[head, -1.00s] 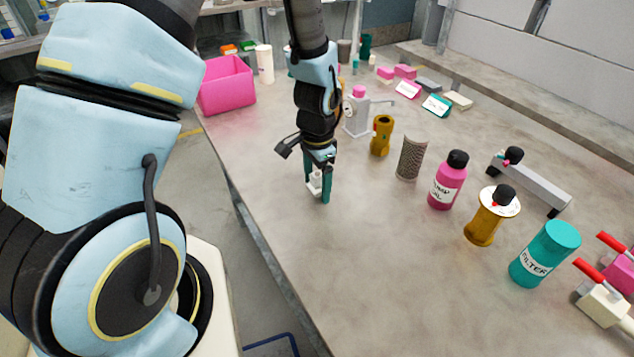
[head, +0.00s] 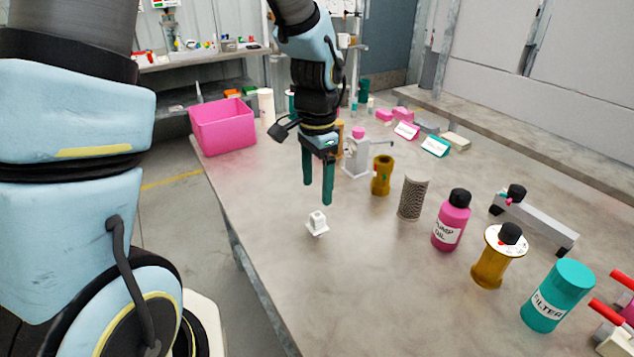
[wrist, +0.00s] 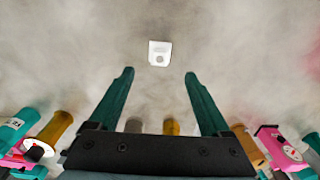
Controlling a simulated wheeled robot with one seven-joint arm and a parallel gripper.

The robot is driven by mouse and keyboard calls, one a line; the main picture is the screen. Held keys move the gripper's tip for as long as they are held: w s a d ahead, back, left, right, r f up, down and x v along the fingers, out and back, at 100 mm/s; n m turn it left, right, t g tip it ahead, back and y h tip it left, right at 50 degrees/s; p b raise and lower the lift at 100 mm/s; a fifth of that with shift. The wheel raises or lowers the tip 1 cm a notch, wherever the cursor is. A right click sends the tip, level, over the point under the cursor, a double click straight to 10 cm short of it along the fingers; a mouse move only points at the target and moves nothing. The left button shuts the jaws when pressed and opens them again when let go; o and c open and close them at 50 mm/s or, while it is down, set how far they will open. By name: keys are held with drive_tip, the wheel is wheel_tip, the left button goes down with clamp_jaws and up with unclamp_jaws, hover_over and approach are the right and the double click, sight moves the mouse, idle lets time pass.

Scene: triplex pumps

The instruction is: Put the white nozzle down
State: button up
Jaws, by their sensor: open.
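The white nozzle (head: 317,224) stands upright on the grey table near its left edge. It also shows in the wrist view (wrist: 159,53), beyond the fingertips and midway between them. My gripper (head: 317,194) is open and empty, with its green fingers pointing down. The fingertips are above the nozzle and clear of it. In the wrist view, the spread fingers of my gripper (wrist: 159,73) have only bare table between them and the nozzle.
A pink bin (head: 223,127) stands at the table's far left. A white pump-like fixture (head: 357,158), a brass cylinder (head: 382,176), a mesh cylinder (head: 412,198) and a pink bottle (head: 451,222) stand to the right. The table (head: 370,290) is bare in front of the nozzle.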

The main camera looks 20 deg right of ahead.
sight(318, 214)
drive_tip(key=shift+r, duration=0.4)
